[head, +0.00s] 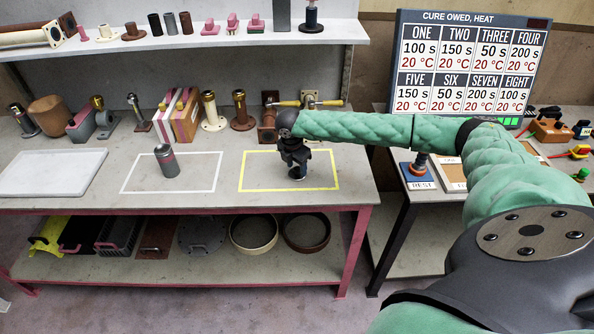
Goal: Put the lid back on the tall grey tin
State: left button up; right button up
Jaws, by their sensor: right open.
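A grey tin (166,161) with a dark top and a reddish band stands upright inside the white outlined rectangle (128,187) on the bench. I cannot tell at this size whether its dark top is a lid or an open mouth. My right gripper (297,175) points down over the yellow outlined rectangle (332,186), to the right of the tin and apart from it. It is open. Its dark fingers hide what lies right beneath them, and I make out no separate lid there. My left gripper is out of view.
A white slab (52,173) lies at the bench's left. Pipe pieces and fittings, with a brown block (48,115), line the back. A shelf (180,40) overhangs the rear. A side table (424,210) stands right, below a sign board (470,65). The bench front is mostly clear.

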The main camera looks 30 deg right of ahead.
aim_at(298, 168)
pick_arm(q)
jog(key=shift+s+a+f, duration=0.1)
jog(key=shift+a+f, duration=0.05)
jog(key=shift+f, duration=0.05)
pick_arm(e)
jog(key=shift+f, duration=0.35)
grip_shut()
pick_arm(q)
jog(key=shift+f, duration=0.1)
pick_arm(e)
jog(key=shift+r, duration=0.2)
jog(key=shift+r+b, duration=0.2)
jog(key=shift+b, duration=0.1)
notch_tip(298, 168, up, 3)
jog(key=shift+f+b, duration=0.1)
jog(key=shift+b, duration=0.75)
pick_arm(q)
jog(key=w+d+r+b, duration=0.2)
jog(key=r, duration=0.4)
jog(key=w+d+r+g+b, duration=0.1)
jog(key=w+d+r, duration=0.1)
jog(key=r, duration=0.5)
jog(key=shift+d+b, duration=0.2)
jog(key=shift+b, duration=0.15)
pick_arm(e)
jog(key=s+a+r, duration=0.2)
jog(key=s+r, duration=0.5)
jog(key=s, duration=0.4)
jog(key=shift+s+r, duration=0.25)
